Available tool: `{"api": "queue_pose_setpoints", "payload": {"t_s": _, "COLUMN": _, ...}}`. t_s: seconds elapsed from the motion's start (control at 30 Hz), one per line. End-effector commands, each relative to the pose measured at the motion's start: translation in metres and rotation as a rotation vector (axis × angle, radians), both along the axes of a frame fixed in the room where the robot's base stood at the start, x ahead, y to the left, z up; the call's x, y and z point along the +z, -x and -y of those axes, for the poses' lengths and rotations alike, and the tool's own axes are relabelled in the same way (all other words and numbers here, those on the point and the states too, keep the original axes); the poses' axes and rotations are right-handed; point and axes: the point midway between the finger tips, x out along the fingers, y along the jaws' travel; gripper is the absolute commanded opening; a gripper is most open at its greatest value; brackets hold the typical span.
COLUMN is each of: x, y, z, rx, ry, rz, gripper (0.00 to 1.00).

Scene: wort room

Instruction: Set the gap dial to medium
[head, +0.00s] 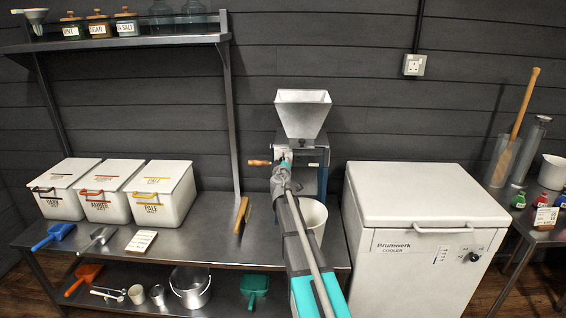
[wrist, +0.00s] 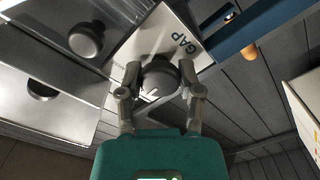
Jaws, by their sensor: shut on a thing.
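The mill with its metal hopper (head: 303,112) stands on the steel bench in the head view. My gripper (head: 281,168) is at its front, and my arm covers much of that face. In the wrist view my gripper (wrist: 160,72) is shut on the gap dial (wrist: 158,82), a dark round knob, with one finger on each side. The pale plate behind it carries the word GAP (wrist: 185,44). A light pointer line shows on the knob. The setting words are hidden or too small to read, so I cannot tell the setting.
A second dark knob (wrist: 87,40) sits near the dial. A wooden handle (head: 258,162) sticks out left of the mill. A white bucket (head: 311,214) stands below, partly behind my arm. A white cooler (head: 420,225) is close on the right; lidded bins (head: 160,205) stand left.

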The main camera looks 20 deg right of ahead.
Motion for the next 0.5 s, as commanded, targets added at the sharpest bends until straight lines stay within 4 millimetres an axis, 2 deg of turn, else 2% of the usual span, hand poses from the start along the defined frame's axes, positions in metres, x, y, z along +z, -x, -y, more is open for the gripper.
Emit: {"api": "queue_pose_setpoints", "payload": {"t_s": 0.5, "x": -0.0001, "y": -0.0004, "z": 0.0006, "rx": 0.000, "ry": -0.045, "rz": 0.023, "gripper": 0.00}}
